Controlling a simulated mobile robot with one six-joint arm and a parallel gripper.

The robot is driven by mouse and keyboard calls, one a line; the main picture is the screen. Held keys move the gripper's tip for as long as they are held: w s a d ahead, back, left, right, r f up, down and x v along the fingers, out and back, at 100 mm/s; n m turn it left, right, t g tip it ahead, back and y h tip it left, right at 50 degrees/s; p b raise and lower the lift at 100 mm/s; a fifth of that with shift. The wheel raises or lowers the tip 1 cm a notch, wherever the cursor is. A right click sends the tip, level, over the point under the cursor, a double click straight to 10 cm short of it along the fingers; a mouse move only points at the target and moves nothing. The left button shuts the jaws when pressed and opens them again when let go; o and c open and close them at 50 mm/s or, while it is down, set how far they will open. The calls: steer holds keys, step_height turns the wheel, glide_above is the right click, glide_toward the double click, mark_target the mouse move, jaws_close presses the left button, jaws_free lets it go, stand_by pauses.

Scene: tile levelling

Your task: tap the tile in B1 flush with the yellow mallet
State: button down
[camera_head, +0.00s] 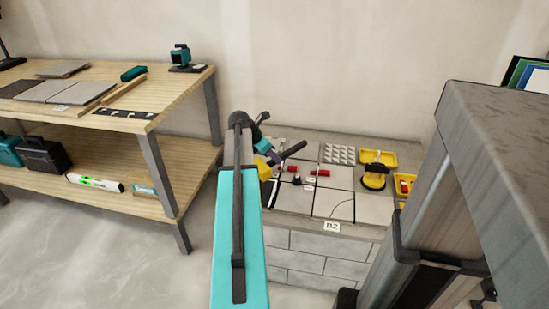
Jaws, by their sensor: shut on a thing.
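A yellow mallet (264,169) is at the left end of the low tiled bench, its dark handle (293,149) pointing up to the right. My gripper (273,157) is shut on the mallet; its fingers are small and partly hidden by my teal arm. Grey tiles (294,197) lie in a grid on the bench, with red pieces (293,168) on their joints. A B2 label (332,226) is on the front edge. No B1 label shows, so I cannot tell which tile is in B1; my arm hides the left end. Contact between mallet and tile cannot be told.
A yellow tool with a black handle (374,178) stands on the right tiles, near a yellow tray (389,157). A studded plate (339,154) lies at the back. A wooden workbench (190,85) stands left. Open floor (140,255) lies between.

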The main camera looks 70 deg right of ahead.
steer(key=shift+f+b, duration=1.65)
steer(key=shift+f, duration=0.2)
steer(key=shift+r, duration=0.2)
step_height(320, 180, up, 4)
steer(key=p, duration=0.5)
steer(key=shift+r, duration=0.25)
steer(key=shift+f, duration=0.1)
step_height(320, 180, down, 5)
steer(key=shift+f, duration=0.1)
step_height(320, 180, up, 6)
steer(key=p, duration=0.5)
steer(key=shift+f, duration=0.2)
steer(key=shift+s, duration=0.1)
